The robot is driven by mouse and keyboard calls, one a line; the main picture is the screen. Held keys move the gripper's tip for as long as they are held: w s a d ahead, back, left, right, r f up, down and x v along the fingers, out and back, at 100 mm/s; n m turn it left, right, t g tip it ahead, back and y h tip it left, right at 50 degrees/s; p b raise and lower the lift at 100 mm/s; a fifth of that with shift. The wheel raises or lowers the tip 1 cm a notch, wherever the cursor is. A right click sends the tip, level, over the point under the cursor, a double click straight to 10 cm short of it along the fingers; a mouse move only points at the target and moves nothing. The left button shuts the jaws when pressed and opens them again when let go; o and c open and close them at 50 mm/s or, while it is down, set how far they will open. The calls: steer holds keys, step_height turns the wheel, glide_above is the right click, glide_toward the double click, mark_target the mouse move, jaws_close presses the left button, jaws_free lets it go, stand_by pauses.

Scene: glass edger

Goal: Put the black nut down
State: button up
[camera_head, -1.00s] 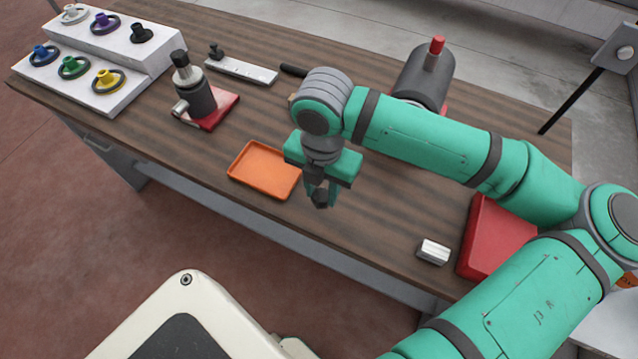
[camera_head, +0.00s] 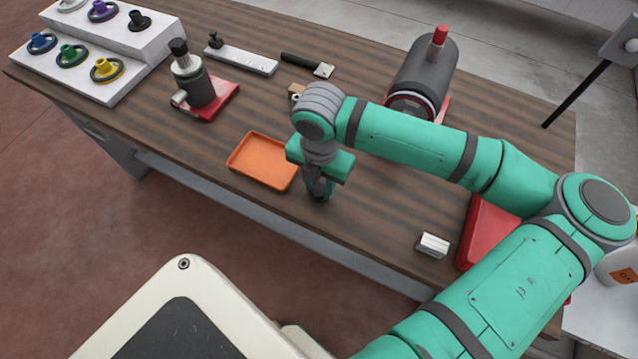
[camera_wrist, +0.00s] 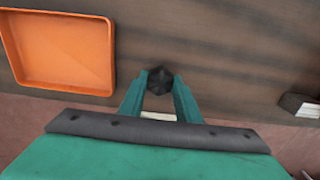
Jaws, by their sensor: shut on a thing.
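The black nut (camera_wrist: 160,79) shows in the wrist view as a small dark faceted piece between the fingertips. My gripper (camera_wrist: 160,86) is shut on it. In the head view my gripper (camera_head: 319,192) points down over the wooden table, just right of the orange tray, near the front edge. The nut is mostly hidden between the fingers there. I cannot tell whether it touches the table top.
The orange tray (camera_head: 263,161) is empty. A silver block (camera_head: 433,244) and a red box (camera_head: 484,230) lie to the right. A grey motor-like cylinder (camera_head: 422,80) and a red-based device (camera_head: 203,92) stand behind. Wood between gripper and silver block is clear.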

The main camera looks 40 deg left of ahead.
mark_target(320, 188)
steer(key=o, duration=1.2)
steer(key=shift+f, duration=0.1)
step_height(320, 188, up, 12)
steer(key=shift+r, duration=0.2)
